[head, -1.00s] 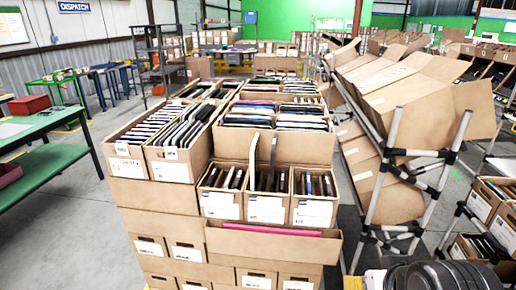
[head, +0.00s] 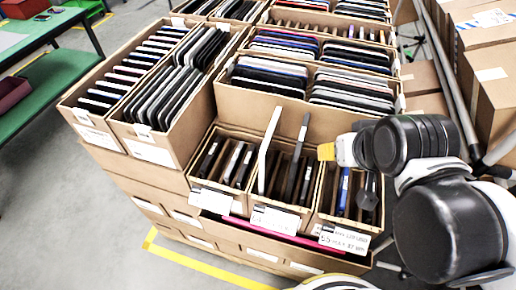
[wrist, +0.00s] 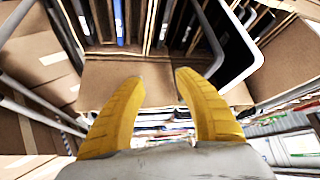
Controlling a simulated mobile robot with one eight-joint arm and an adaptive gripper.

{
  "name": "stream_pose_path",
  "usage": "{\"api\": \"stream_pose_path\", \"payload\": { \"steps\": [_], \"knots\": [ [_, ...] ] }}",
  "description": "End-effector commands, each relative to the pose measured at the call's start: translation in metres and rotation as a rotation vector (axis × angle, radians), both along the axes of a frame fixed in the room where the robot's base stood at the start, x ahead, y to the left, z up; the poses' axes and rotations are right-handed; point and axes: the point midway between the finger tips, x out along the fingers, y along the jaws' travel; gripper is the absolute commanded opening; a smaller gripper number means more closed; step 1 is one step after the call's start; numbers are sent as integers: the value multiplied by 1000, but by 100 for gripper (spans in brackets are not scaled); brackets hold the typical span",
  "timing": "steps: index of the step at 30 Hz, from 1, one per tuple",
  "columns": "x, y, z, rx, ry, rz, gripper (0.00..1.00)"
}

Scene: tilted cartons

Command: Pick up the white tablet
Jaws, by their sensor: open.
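The white tablet (head: 268,150) stands on edge, slightly tilted, in the middle small carton (head: 275,218) and rises well above its neighbours. A grey tablet (head: 298,155) stands just right of it, also tall. In the wrist view, the white-edged tablet (wrist: 250,62) appears at upper right, with the grey-edged one (wrist: 212,45) left of it. My gripper (head: 328,151) is right of both tablets, at about the height of their upper parts. The wrist view shows its yellow fingers (wrist: 155,78) apart with nothing between them. The white tablet's lower part is hidden inside the carton.
Small cartons with upright devices stand left (head: 228,170) and right (head: 345,200). Behind them, a higher carton wall (head: 262,110) holds rows of devices. Larger cartons (head: 165,142) stand at left. A pink item (head: 270,236) lies in front. Metal rack poles and boxes (head: 490,75) are at right.

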Motion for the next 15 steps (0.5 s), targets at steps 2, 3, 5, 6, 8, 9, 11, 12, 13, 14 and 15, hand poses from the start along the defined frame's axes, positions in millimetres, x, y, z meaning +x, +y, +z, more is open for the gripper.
{"api": "stream_pose_path", "payload": {
  "steps": [2,3,5,6,8,9,11,12,13,14,15],
  "knots": [
    [1,1,43,3,5,-1,39],
    [2,2,56,5,8,-2,39],
    [4,3,74,9,16,-4,39],
    [5,4,85,13,23,-7,39],
    [9,7,102,23,41,-13,39],
    [13,10,113,31,57,-20,39],
    [22,18,125,52,101,-35,39],
    [29,23,124,65,132,-48,39],
    [34,28,123,75,156,-58,39],
    [38,33,119,84,181,-69,39],
    [46,39,115,94,216,-86,39]
  ]
}}
